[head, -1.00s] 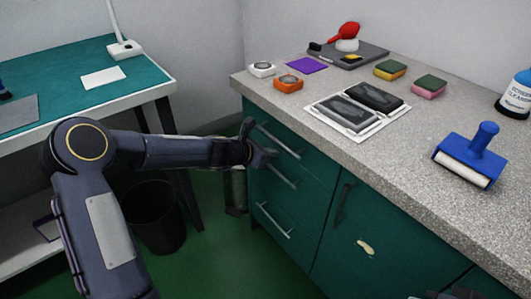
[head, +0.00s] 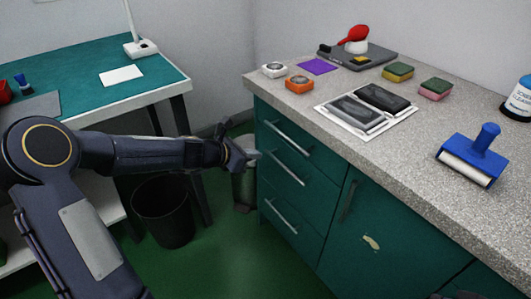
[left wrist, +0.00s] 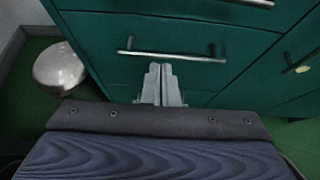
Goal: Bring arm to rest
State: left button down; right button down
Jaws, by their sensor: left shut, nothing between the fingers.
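My left arm reaches in from the left in the head view. Its gripper (head: 244,156) is in the air just left of the green drawer cabinet (head: 290,175), below the counter's edge. In the left wrist view the two fingers (left wrist: 161,84) are together with nothing between them, and a drawer handle (left wrist: 172,56) shows beyond them. All the drawers look shut. My right gripper shows at most as a dark sliver at the bottom edge of the head view, too little to judge.
The speckled counter (head: 430,135) bears a blue roller (head: 473,152), sponges and black pads on a white sheet. A black bin (head: 163,212) and a metal canister (head: 245,188) stand on the green floor. A teal-topped table (head: 75,70) is at the left.

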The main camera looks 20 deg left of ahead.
pick_arm(q)
jog(key=s+d+r+m+g, duration=0.1)
jog(key=s+r+m, duration=0.3)
jog(key=s+m, duration=0.35)
jog(key=s+d+r+m+g, duration=0.1)
jog(key=s+d+r+m, duration=0.1)
jog(key=s+r+m, duration=0.5)
jog(key=s+a+f+m+g+y, duration=0.1)
jog(key=s+a+f+m+y, duration=0.15)
jog(key=s+m, duration=0.55)
jog(key=s+a+f+m+g+y, duration=0.1)
jog(key=s+f+m, duration=0.25)
jog(key=s, duration=0.85)
notch_tip(320, 180, up, 21)
jog(key=p, duration=2)
jog(key=shift+w+f+m, duration=0.15)
jog(key=shift+m, duration=0.25)
